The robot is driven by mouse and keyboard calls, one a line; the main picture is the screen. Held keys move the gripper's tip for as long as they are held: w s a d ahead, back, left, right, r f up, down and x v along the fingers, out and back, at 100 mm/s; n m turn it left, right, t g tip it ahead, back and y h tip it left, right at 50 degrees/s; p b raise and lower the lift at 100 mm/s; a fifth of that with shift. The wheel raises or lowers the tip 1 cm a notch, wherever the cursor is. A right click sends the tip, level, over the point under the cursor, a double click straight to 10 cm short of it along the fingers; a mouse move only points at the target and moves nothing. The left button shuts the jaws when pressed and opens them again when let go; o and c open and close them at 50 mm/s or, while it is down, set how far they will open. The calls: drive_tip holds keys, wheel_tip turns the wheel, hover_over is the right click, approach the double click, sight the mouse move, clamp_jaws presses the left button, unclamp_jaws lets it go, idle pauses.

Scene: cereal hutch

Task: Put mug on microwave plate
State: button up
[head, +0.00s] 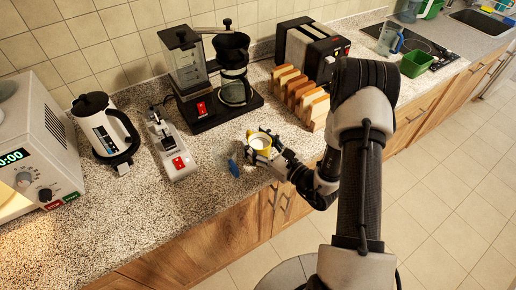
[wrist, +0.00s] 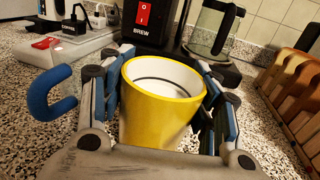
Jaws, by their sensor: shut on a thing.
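The yellow mug (wrist: 158,118) with a white inside stands upright between the fingers of my gripper (wrist: 161,58) in the wrist view. The fingers are shut on it from both sides. In the head view the mug (head: 259,141) and my gripper (head: 268,152) are over the front part of the counter, before the coffee maker. A blue curved piece (wrist: 47,98) sticks out left of the left finger; I cannot tell if it is the mug's handle. The microwave (head: 40,150) is at the left edge of the head view, its display lit. Its plate is not in view.
A white kettle (head: 106,128), a white appliance with a red switch (head: 171,148) and the coffee maker (head: 209,85) stand between microwave and mug. The front left counter (head: 150,225) is clear.

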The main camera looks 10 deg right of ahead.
drive_tip(key=c, duration=0.4)
drive_tip(key=shift+r, duration=0.15)
